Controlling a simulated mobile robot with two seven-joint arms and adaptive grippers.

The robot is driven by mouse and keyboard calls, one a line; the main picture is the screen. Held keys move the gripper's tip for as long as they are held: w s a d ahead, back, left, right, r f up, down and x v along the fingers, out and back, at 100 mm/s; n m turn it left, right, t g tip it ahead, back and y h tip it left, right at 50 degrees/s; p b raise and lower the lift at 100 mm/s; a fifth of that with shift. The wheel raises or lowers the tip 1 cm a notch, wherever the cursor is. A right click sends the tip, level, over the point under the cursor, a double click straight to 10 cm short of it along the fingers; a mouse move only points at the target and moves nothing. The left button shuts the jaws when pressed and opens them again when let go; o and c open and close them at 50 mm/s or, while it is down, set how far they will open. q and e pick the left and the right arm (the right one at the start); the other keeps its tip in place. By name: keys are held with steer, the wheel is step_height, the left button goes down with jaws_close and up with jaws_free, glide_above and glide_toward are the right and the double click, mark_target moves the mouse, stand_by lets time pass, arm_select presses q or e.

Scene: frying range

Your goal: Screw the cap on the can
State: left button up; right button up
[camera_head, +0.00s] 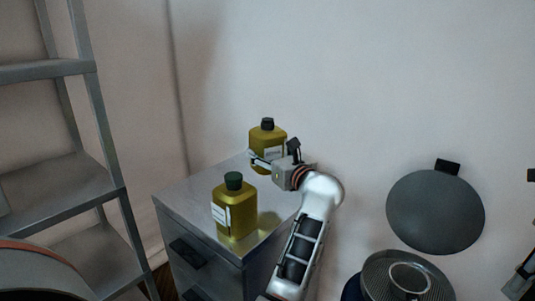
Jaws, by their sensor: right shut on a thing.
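Two olive-yellow cans stand on the grey cabinet (180,199). The front can (236,218) is upright, has a light label, and carries a dark green cap (233,180) on its neck. The back can (263,135) stands near the wall with a dark cap (267,123) at its top. My right gripper (268,157) is shut on the body of the back can, below its cap, reaching in from the right. The gripper hides part of this can and its label. How tightly either cap sits cannot be told.
The front can stands close in front of my right gripper. A metal shelf rack (109,150) is at the left. A round dark lid or pan (435,212) hangs on the wall at the right, above a round metal vessel (375,275). The cabinet's left top is clear.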

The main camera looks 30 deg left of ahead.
arm_select(q)
steer(key=shift+o, duration=1.3)
steer(key=c, duration=0.7)
